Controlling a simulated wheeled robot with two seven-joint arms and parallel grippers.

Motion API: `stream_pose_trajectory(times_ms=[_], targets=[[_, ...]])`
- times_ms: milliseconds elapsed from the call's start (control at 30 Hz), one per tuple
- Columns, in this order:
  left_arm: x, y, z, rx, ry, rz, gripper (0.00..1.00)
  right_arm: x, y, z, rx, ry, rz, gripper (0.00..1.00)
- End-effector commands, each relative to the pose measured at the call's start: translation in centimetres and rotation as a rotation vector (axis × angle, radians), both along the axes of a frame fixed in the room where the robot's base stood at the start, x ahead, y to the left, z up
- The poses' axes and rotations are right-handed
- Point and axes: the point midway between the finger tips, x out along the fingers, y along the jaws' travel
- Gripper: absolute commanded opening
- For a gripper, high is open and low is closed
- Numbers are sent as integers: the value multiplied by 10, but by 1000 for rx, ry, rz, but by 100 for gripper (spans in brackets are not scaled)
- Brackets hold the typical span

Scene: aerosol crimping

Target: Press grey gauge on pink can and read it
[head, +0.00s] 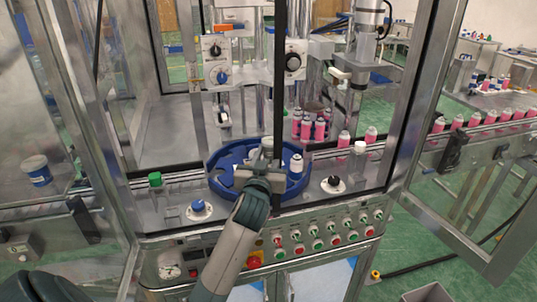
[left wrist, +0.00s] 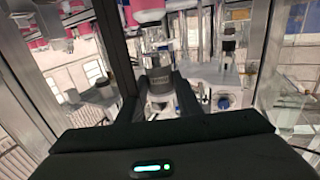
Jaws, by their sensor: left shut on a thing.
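My left gripper (head: 262,170) is over the blue star wheel (head: 222,187) in the machine. It is shut on a grey, round-bodied piece, which looks like the gauge (head: 267,148). In the left wrist view the held gauge (left wrist: 158,75) has a dark ribbed band and a clear or shiny part, between the two dark fingers (left wrist: 160,98). Its reading cannot be made out. Several pink cans (head: 305,128) stand grouped behind the wheel, and two pink cans (head: 344,137) stand to its right. I cannot tell whether the gauge touches a can. My right gripper is not in view.
A white-topped can with a blue band (head: 296,165) stands in the wheel's right side. A dark vertical frame post (head: 279,70) and open glass doors (head: 440,130) border the space.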

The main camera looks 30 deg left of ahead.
Motion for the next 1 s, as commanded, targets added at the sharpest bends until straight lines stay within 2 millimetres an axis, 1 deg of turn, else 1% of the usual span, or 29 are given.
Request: stream_pose_trajectory(times_ms=[33, 100, 567, 767, 1000], targets=[[0, 0, 5, 0, -2, 0, 5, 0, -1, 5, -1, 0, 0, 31], [0, 0, 7, 0, -2, 0, 5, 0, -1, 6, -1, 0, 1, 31], [-1, -1, 7, 0, -1, -1, 5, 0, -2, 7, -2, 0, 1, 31], [-12, -6, 7, -2, 0, -2, 5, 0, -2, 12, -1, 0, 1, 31], [-34, -16, 7, -1, 0, -1, 5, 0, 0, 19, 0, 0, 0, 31]])
